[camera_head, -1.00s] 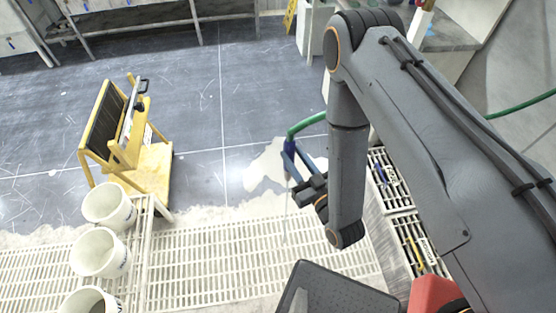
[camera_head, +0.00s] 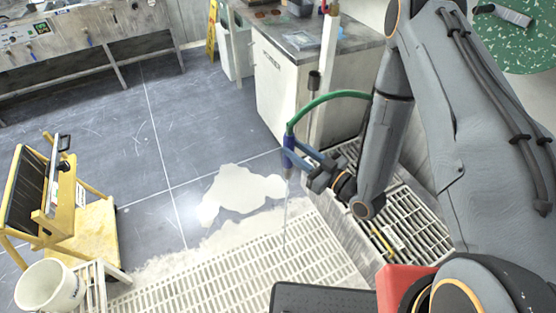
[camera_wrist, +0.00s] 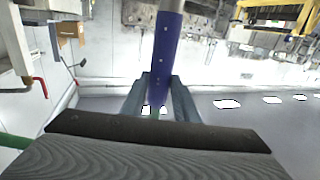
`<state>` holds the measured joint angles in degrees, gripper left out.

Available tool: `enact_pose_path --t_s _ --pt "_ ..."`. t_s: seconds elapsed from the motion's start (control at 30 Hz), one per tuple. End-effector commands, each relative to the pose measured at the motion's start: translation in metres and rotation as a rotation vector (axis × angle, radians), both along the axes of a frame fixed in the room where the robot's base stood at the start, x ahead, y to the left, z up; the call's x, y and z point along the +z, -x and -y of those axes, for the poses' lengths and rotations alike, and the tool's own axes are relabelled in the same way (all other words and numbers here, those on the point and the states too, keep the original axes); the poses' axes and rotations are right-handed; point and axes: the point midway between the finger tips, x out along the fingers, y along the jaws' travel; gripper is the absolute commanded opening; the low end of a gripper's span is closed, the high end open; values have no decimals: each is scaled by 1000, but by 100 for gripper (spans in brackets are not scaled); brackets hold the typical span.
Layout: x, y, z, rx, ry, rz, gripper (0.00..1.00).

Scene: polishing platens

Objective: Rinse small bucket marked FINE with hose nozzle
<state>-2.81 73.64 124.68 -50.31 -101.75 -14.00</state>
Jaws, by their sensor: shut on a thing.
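My gripper (camera_head: 302,163) is shut on the blue hose nozzle (camera_head: 289,156), with the green hose (camera_head: 335,95) bending up from it. The nozzle also shows between the two fingers in the wrist view (camera_wrist: 166,55). A thin pale stream (camera_head: 286,210) runs from the nozzle down toward the floor grating. One white bucket (camera_head: 40,290) stands at the lower left, cut by the frame edge and well apart from the nozzle. Its dark lettering is too small to read. No bucket marked FINE can be made out.
A yellow wooden stand (camera_head: 85,240) is at the left beside the bucket. Pale floor grating (camera_head: 235,265) lies below the nozzle. Open floor (camera_head: 120,130) lies between.

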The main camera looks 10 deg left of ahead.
Motion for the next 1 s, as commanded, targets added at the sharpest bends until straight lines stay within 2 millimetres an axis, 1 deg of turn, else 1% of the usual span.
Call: enact_pose_path --t_s 0.03,0.1,1.0 --pt "2 -10 11 -7 -1 5 0" --pt "4 -19 24 -6 0 5 0" --pt "25 -143 182 -3 2 5 0"
